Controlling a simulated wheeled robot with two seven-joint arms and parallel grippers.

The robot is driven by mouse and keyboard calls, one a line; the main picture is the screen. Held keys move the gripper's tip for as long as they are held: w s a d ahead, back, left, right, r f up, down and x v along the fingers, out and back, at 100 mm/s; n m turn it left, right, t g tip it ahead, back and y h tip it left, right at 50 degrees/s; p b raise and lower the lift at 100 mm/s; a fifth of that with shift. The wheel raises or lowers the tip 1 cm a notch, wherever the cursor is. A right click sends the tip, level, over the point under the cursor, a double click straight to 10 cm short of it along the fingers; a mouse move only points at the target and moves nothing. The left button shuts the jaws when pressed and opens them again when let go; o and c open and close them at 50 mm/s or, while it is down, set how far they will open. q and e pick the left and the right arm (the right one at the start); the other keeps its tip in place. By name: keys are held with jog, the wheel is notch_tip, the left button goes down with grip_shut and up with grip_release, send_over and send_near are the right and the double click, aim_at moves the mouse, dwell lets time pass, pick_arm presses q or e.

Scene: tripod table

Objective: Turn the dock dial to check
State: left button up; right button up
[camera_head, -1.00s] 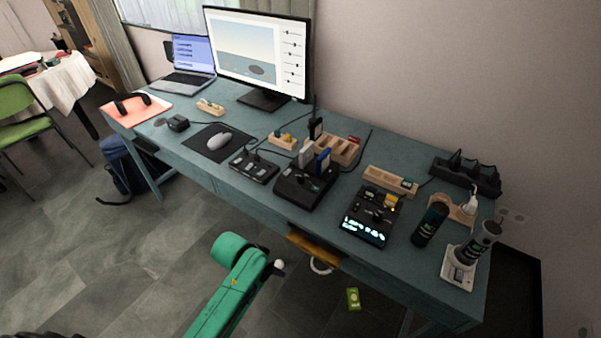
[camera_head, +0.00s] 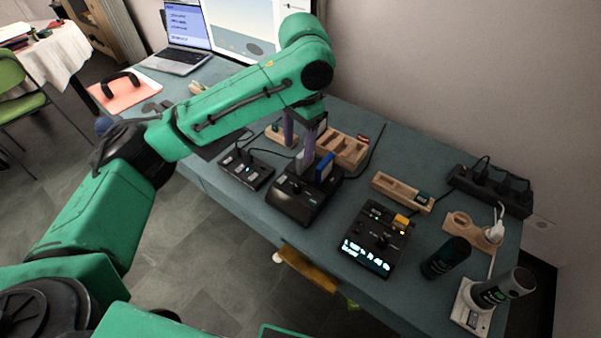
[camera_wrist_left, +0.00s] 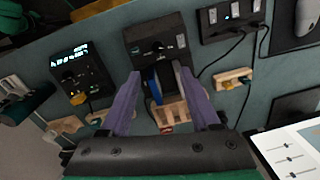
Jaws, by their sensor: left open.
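The black dock (camera_head: 300,198) stands on the blue-green desk, with a blue drive (camera_head: 325,167) and a grey drive upright in its slots. Its dark dial shows small on the dock's face in the left wrist view (camera_wrist_left: 158,46); its pointer setting is too small to read. My left gripper (camera_head: 299,140) is above and behind the dock, with its purple fingers pointing down. It also shows in the left wrist view (camera_wrist_left: 158,72), open, with the drives appearing between its fingers. Contact cannot be made out. My right gripper is not in view.
A black device with a lit display (camera_head: 374,240) stands right of the dock; a small black switch box (camera_head: 246,168) stands left. Wooden holders (camera_head: 403,192), a dark cylinder (camera_head: 445,257) and a power strip (camera_head: 488,188) are farther right. Cables run behind.

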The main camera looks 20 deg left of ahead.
pick_arm(q)
send_near(297, 188)
jog(key=shift+s+a+f, duration=0.1)
jog(key=shift+s+f, duration=0.1)
jog(key=shift+f, duration=0.05)
jog(key=f, duration=0.7)
jog(key=shift+w+a+f, duration=0.1)
jog(key=shift+w+f, duration=0.2)
grip_shut()
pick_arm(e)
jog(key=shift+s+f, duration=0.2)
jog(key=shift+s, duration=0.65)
